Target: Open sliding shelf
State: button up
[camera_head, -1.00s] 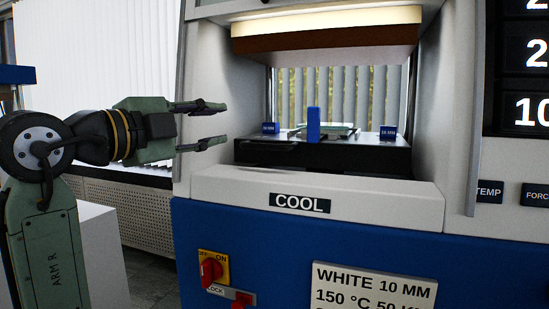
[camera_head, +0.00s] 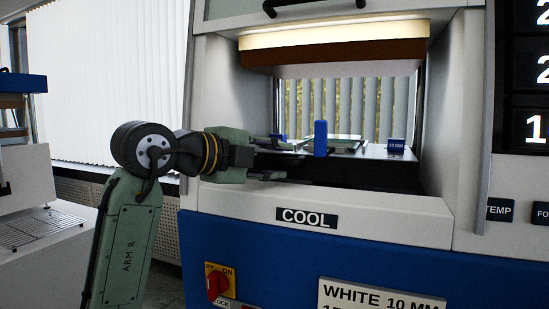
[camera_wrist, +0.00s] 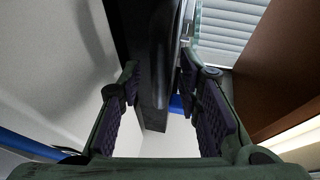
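The shelf (camera_head: 360,173) is a black slab in the open bay of the press marked COOL, with a thin metal plate (camera_head: 300,151) on top. An upright blue tab (camera_head: 321,138) stands at the plate's front. My gripper (camera_head: 285,161) is at the left of the bay, pointing right, one finger above the other. Its fingers are apart, at the level of the slab's left front part. In the wrist view the black slab (camera_wrist: 150,50) runs between the two spread fingers. I cannot tell whether they touch it. The blue tab is mostly hidden there.
The brown upper platen (camera_head: 335,56) hangs above the shelf. The bay's white side walls and front sill (camera_head: 390,208) bound the room around my gripper. A red switch (camera_head: 214,283) sits below. Another machine with a wire rack (camera_head: 38,228) stands at the left.

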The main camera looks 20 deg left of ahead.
jog(key=shift+w, duration=0.1)
jog(key=shift+c, duration=0.5)
grip_shut()
dwell(0.4)
